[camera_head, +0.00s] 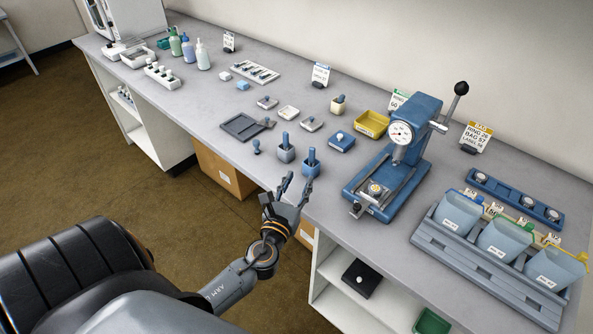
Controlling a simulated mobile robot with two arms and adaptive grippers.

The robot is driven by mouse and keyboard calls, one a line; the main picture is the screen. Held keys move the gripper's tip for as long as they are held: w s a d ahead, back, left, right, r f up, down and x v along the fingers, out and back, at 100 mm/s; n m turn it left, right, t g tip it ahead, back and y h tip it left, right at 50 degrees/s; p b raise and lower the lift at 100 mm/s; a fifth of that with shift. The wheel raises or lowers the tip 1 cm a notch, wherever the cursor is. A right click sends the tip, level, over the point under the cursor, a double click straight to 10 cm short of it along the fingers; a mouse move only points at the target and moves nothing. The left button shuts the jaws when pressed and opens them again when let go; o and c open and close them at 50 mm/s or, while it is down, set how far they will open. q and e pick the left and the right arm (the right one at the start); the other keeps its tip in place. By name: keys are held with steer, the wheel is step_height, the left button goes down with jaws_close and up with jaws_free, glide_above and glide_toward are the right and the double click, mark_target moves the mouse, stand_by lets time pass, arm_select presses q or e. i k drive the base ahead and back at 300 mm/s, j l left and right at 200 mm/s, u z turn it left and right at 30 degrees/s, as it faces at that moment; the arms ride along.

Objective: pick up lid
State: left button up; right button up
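My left gripper (296,184) is at the front edge of the bench, in front of two small blue-grey holders. Its two fingers point up and stand apart, with nothing visible between them. I cannot tell for sure which thing is the lid. Small knobbed pieces lie on the bench beyond the gripper: a grey one (267,102), a pale one (289,112), another grey one (312,124) and a blue block with a white knob (341,140). A black box with a white knob (361,279) sits on the shelf below. My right gripper is not in view.
The holders (286,152) (311,166) stand close to the fingers. A blue press (401,150) with a lever stands to their right. A grey rack (480,262) holds several bins. A dark grey tray (243,126) lies left. Bare bench lies around the small pieces.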

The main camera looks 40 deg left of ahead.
mark_target(266, 121)
steer(key=u, duration=1.25)
